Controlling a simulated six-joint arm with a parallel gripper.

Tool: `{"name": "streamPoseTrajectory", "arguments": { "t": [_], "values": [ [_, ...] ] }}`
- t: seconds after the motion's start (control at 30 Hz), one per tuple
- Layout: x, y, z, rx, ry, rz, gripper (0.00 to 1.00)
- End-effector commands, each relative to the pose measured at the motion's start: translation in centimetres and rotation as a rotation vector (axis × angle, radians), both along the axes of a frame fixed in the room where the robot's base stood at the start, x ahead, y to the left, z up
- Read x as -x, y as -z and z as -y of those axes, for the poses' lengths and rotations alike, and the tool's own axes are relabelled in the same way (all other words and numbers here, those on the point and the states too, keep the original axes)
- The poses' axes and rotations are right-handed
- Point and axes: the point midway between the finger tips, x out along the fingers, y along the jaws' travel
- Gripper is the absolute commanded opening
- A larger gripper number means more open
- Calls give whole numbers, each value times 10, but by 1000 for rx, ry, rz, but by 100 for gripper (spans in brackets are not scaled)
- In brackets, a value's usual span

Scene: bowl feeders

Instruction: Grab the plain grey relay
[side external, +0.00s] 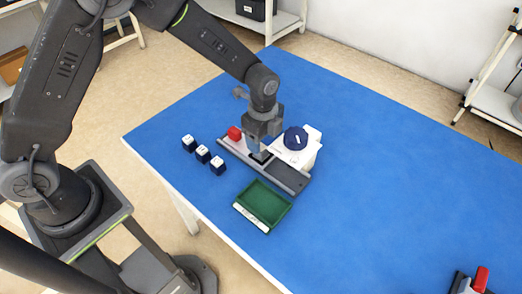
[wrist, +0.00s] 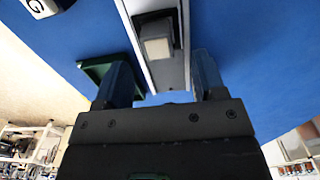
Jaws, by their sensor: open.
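A pale grey block (wrist: 157,46), which looks like the plain grey relay, sits in a dark slot of a grey rail (wrist: 184,72) in the wrist view. No marking shows on it. My gripper (wrist: 161,62) is open, with one finger on each side of the rail and the block towards the far end of the gap between them. The fingers look apart from the block. In the side view my gripper (side external: 261,152) points down over the middle of the rail (side external: 290,179), and the block is hidden there.
A red part (side external: 234,133) stands at the rail's far left end. A white feeder with a dark blue round bowl (side external: 296,138) stands close right of my gripper. Three dark blue, white-topped blocks (side external: 203,154) stand left. A green tray (side external: 266,203) lies in front.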

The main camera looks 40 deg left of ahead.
Motion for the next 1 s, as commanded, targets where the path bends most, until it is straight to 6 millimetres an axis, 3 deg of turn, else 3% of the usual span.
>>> {"name": "streamPoseTrajectory", "arguments": {
  "t": [0.2,0.5,1.0],
  "values": [
    [2,29,-1,-1,0,-2,64],
    [1,33,-1,0,0,0,63],
    [2,32,-1,0,0,0,15]
  ]
}}
